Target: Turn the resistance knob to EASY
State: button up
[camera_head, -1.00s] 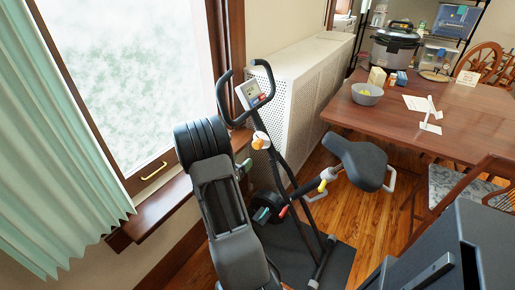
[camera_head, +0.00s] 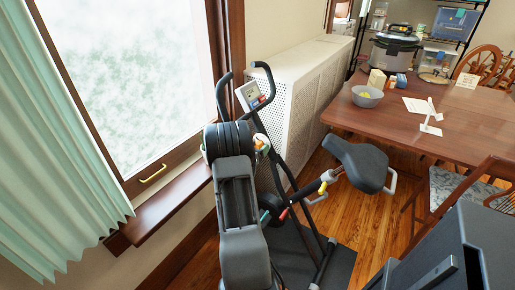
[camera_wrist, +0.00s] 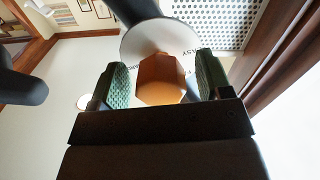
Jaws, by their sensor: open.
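The resistance knob is orange and faceted (camera_wrist: 160,80), on a round white dial (camera_wrist: 150,36) below the exercise bike's console. In the wrist view, EASY is printed on the dial right of the knob; lettering to its left is partly hidden. My gripper (camera_wrist: 163,72) is open, with one green-padded finger on each side of the knob. A gap shows on both sides, so the fingers do not appear to touch it. In the head view the knob (camera_head: 259,144) is partly hidden by my arm.
The bike's handlebars (camera_head: 223,97) and console (camera_head: 252,95) rise close above the knob. A white perforated radiator cover (camera_head: 300,90) stands behind. A window sill (camera_head: 160,210) is at left, and the bike seat (camera_head: 357,163) and wooden table (camera_head: 440,125) are at right.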

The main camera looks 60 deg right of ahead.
jog(key=c, duration=0.9)
jog(key=shift+c, duration=0.2)
jog(key=n+p, duration=0.2)
jog(key=n, duration=0.3)
jog(key=shift+r+n, duration=0.15)
jog(key=shift+n, duration=0.15)
jog(key=n+p, duration=0.2)
jog(key=n, duration=0.3)
jog(key=shift+s, duration=0.1)
jog(key=shift+n, duration=0.4)
